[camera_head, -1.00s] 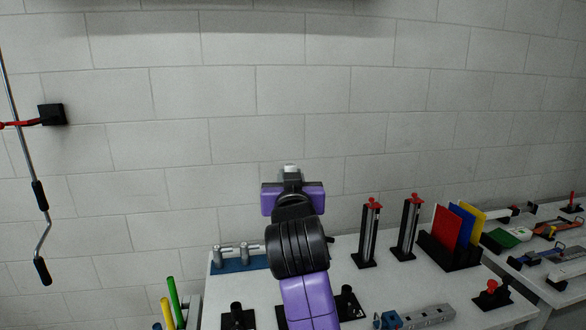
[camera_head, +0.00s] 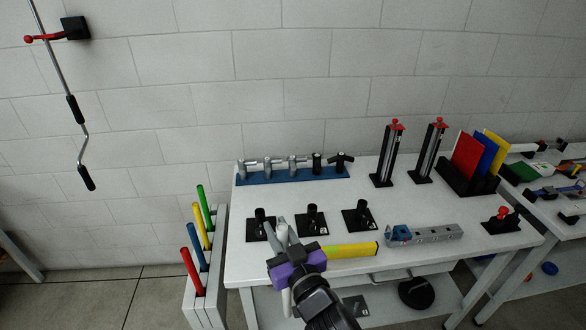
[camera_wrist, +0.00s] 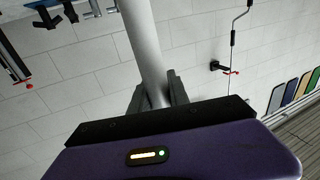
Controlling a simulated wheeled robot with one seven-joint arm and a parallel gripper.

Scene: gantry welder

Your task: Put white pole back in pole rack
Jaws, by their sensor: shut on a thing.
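The white pole (camera_wrist: 143,40) rises from between my gripper's fingers in the wrist view. My gripper (camera_wrist: 160,98) is shut on it. In the head view my gripper (camera_head: 284,246) is over the front left part of the table. A white end of the pole (camera_head: 286,303) shows just below it, and the pole looks roughly upright. The white pole rack (camera_head: 217,262) stands on the floor at the table's left side, left of my gripper. It holds a red pole (camera_head: 192,271), a blue pole (camera_head: 198,246), a yellow pole (camera_head: 200,226) and a green pole (camera_head: 204,206).
The white table (camera_head: 410,270) carries black stands (camera_head: 312,219), a yellow bar (camera_head: 350,250), a blue tool holder (camera_head: 310,177) and a grey metal block (camera_head: 425,235). A crank rod (camera_head: 75,115) hangs on the wall. The floor left of the rack is clear.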

